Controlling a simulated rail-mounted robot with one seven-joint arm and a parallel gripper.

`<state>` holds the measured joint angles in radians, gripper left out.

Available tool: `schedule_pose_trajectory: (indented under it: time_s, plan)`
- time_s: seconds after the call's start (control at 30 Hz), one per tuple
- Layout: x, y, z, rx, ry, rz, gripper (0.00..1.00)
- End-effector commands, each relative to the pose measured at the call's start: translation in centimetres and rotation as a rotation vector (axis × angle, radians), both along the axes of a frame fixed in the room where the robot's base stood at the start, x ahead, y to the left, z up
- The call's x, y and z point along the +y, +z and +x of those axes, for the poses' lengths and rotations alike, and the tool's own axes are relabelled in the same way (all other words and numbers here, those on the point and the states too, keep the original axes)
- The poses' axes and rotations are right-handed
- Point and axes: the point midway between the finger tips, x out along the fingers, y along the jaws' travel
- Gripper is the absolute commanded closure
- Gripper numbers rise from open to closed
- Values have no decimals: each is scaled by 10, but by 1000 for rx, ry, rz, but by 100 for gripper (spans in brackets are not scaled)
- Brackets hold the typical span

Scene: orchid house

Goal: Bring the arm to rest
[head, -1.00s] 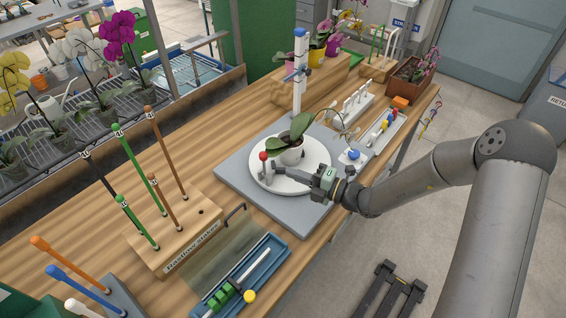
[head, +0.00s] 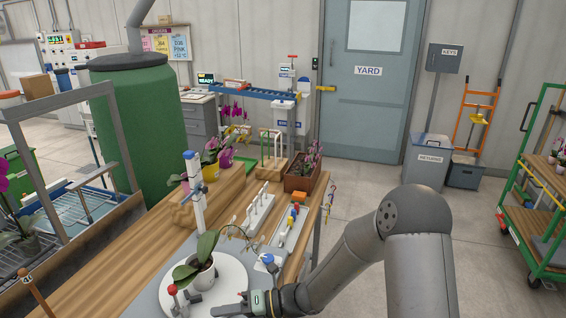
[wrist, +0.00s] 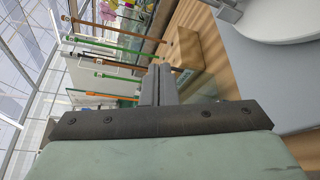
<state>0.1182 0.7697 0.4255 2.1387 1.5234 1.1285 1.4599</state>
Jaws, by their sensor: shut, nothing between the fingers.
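My gripper (head: 222,309) is low in the head view, beside the white round plate, with its fingers pointing left. In the wrist view my two fingers (wrist: 158,84) are pressed together with nothing between them. My arm reaches in from the lower right, bent at a large grey joint. A potted orchid (head: 203,276) with broad green leaves and a bent stem stands on the plate (head: 236,276), just behind my gripper. A red-topped knob (head: 172,290) is left of the pot. Whether my fingers touch anything there is unclear.
A white post with a blue clamp (head: 190,156) rises behind the pot. A white rack (head: 260,208), a tool tray (head: 291,228) and a brown planter (head: 300,182) stand along the bench's right side. Coloured stakes (wrist: 110,62) show in the wrist view. Floor right of the bench is open.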

Motion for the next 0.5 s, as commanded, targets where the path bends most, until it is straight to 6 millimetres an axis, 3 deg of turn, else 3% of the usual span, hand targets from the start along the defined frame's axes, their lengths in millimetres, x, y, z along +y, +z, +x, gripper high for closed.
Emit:
schedule_pose_trajectory:
  time_s: [0.2,0.5]
  plan:
    - [-70,28,-65,-746,465,-219,100]
    - [-202,59,-126,-1550,1276,-390,100]
